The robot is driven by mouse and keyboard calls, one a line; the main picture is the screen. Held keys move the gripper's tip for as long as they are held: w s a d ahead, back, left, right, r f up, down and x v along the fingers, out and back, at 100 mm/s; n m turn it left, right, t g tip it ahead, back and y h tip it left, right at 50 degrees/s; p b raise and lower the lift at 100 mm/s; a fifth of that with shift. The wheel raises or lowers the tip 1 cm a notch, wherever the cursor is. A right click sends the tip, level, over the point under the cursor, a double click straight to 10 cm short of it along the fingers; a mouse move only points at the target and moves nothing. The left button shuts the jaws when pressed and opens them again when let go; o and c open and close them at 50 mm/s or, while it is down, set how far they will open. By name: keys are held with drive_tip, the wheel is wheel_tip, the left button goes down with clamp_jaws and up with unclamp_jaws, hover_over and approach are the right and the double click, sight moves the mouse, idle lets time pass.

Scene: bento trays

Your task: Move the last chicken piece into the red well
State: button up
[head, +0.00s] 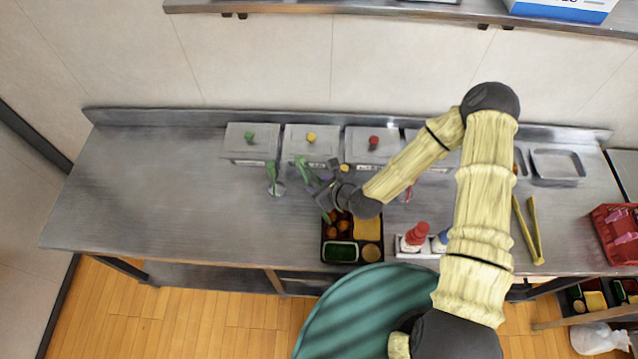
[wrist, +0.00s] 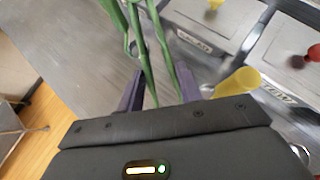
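A black bento tray (head: 323,258) lies near the counter's front edge in the head view, partly under my wrist. Orange-brown chicken pieces (head: 332,229) show in its back-left well. My gripper (head: 328,196) is above the tray's back-left side. In the wrist view my gripper (wrist: 158,95) has its two fingers on either side of the green tongs (wrist: 152,62), and appears shut on them. Part of the tongs shows beyond my gripper in the head view (head: 305,171). The tongs' tips are not clear, so I cannot tell whether they hold chicken. I cannot make out a red well.
Several lidded grey containers (head: 250,152) line the back. Another green-handled utensil (head: 271,172) stands left of my gripper. A bottle holder (head: 416,252) with a red-capped bottle (head: 417,233) is right of the tray. Yellow tongs (head: 528,228) lie farther right. The counter's left side is clear.

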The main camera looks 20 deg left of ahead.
idle(0.4)
wheel_tip(320, 180, up, 12)
drive_tip(key=p, duration=0.9)
drive_tip(key=shift+c, duration=0.7)
wheel_tip(320, 180, up, 8)
drive_tip(key=p, duration=0.1)
drive_tip(key=shift+p, duration=0.3)
